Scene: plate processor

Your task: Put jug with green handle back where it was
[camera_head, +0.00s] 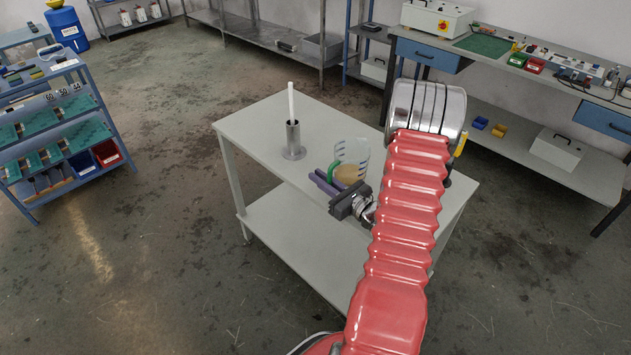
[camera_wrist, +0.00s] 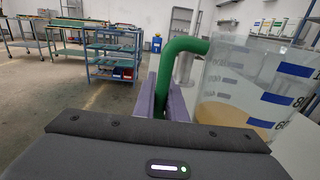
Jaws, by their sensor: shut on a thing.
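The jug (camera_head: 352,152) is clear with blue level marks, a green handle and some tan contents at its bottom. In the head view it is at the middle of the white table (camera_head: 262,118), upright; I cannot tell whether it touches the top. The wrist view shows the jug (camera_wrist: 250,85) close at the right, with its green handle (camera_wrist: 183,47) running down between the purple fingers. My gripper (camera_head: 325,182) is shut on the green handle, on the near side of the jug. The fingertips also show in the wrist view (camera_wrist: 165,98).
A metal cylinder holding a white rod (camera_head: 292,140) stands on the table to the left of the jug. A workbench (camera_head: 560,85) stands at the back right.

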